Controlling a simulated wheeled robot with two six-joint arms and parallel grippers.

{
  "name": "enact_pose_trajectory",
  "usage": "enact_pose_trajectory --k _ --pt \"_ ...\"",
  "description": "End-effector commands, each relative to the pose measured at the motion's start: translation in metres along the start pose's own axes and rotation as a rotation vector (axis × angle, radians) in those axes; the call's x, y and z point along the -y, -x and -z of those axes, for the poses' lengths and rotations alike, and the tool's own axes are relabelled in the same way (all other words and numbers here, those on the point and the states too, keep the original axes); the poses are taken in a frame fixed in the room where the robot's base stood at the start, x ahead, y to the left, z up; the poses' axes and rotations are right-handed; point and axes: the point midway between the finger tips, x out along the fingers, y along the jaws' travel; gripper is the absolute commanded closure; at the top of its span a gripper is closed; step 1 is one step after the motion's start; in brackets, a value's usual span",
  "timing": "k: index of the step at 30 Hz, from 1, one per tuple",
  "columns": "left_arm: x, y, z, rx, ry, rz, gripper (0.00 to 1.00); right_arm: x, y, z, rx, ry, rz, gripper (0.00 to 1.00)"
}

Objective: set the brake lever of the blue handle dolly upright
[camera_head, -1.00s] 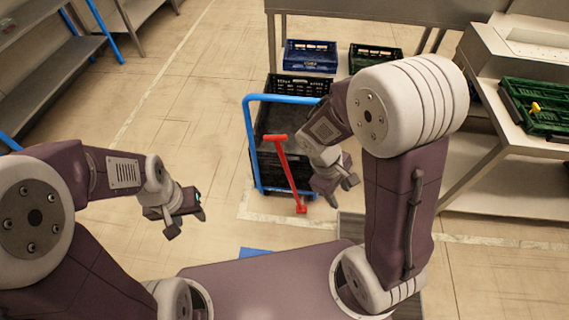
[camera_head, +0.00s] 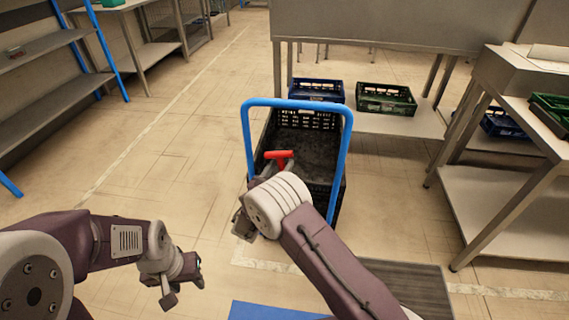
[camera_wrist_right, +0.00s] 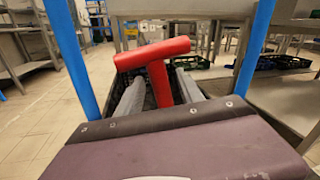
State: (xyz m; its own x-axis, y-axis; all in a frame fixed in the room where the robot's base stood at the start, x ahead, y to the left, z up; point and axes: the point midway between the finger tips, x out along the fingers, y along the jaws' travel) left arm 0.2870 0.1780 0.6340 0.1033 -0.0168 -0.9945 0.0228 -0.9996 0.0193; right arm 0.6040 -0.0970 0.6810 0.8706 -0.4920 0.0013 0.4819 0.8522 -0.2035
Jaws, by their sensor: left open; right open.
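The blue handle (camera_head: 296,103) of the dolly rises around a black crate (camera_head: 310,150). The red brake lever's T-shaped grip (camera_head: 279,155) shows in front of the crate; my right arm hides its lower part. In the right wrist view the red lever (camera_wrist_right: 153,54) has its grip above my right gripper (camera_wrist_right: 158,82). The two grey fingers are open, one on each side of the stem; contact cannot be told. The lever's exact tilt is unclear. My left gripper (camera_head: 182,283) is open and empty, over the floor at the lower left, away from the dolly.
A blue crate (camera_head: 317,88) and a green crate (camera_head: 384,99) stand behind the dolly. A metal table (camera_head: 500,190) is at the right, shelves (camera_head: 45,85) at the left. A grey mat (camera_head: 410,285) and a blue patch (camera_head: 265,311) lie in front. Floor left of the dolly is clear.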

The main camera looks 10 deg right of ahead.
Motion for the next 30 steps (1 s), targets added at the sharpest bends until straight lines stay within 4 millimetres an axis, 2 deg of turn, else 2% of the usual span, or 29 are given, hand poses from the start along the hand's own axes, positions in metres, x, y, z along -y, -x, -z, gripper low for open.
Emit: enact_pose_trajectory --k 3,6,15,16,20,21,30 --pt "0.000 -0.009 -0.001 0.000 0.000 0.000 0.56 0.001 -0.021 0.003 0.000 -0.002 0.003 0.56" --pt "0.000 -0.012 -0.001 0.000 0.000 0.000 0.56 0.000 -0.032 0.002 0.000 0.000 0.001 0.56" --pt "0.000 -0.011 -0.001 0.000 0.000 0.000 0.56 0.000 -0.036 0.000 -0.002 0.000 -0.001 0.56" --pt "0.000 -0.011 -0.001 0.000 0.000 0.000 0.56 0.000 -0.036 0.000 -0.002 0.000 -0.001 0.61" --pt "0.000 -0.011 -0.001 0.000 0.000 0.000 0.56 0.000 -0.036 0.000 -0.002 0.000 0.000 0.98" --pt "0.000 -0.011 -0.001 0.000 0.000 0.000 0.56 0.000 -0.036 0.001 -0.002 0.000 0.000 1.00" --pt "0.000 -0.011 -0.001 0.000 0.000 0.000 0.56 0.000 -0.036 0.001 -0.002 0.000 0.000 1.00"
